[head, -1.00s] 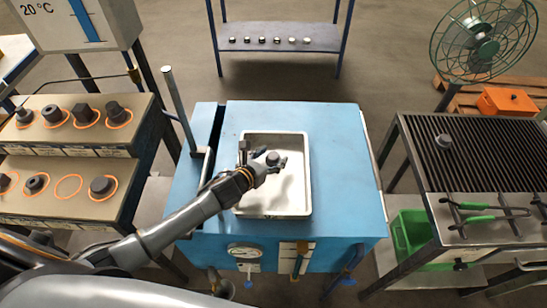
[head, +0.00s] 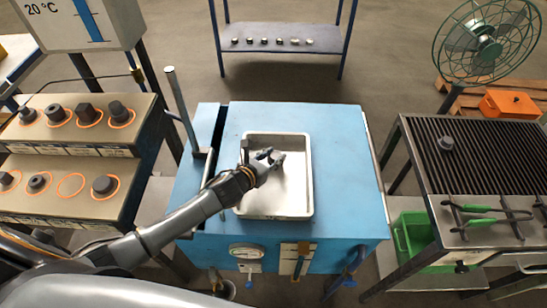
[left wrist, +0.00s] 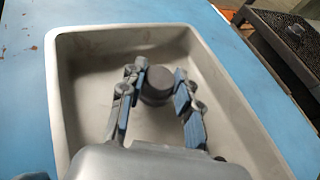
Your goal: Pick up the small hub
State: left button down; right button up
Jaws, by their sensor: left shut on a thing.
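A small dark grey round hub (left wrist: 157,86) shows in the left wrist view inside a shallow metal tray (left wrist: 75,110), between my left gripper's fingers. The tray (head: 290,203) lies on the blue cabinet top in the head view. My left gripper (head: 271,158) reaches into the tray from the left and is shut on the hub. In the head view the fingers mostly hide the hub. In the left wrist view the left gripper (left wrist: 162,88) has blue-padded fingers on both sides of the hub. My right gripper is not in view.
A two-step rack (head: 70,172) with several dark parts in orange rings stands at the left. A vertical post (head: 180,105) rises beside the blue cabinet (head: 345,160).

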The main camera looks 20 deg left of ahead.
aim_at(272, 158)
pick_arm(q)
notch_tip(272, 158, up, 3)
jog(key=shift+s+a+r, duration=0.1)
jog(key=r+b+v, duration=0.1)
jog(key=v, duration=0.7)
jog(key=w+a+r+b+v, duration=0.1)
jog(key=r+v, duration=0.1)
jog(key=v, duration=0.6)
jog(key=shift+w, duration=0.2)
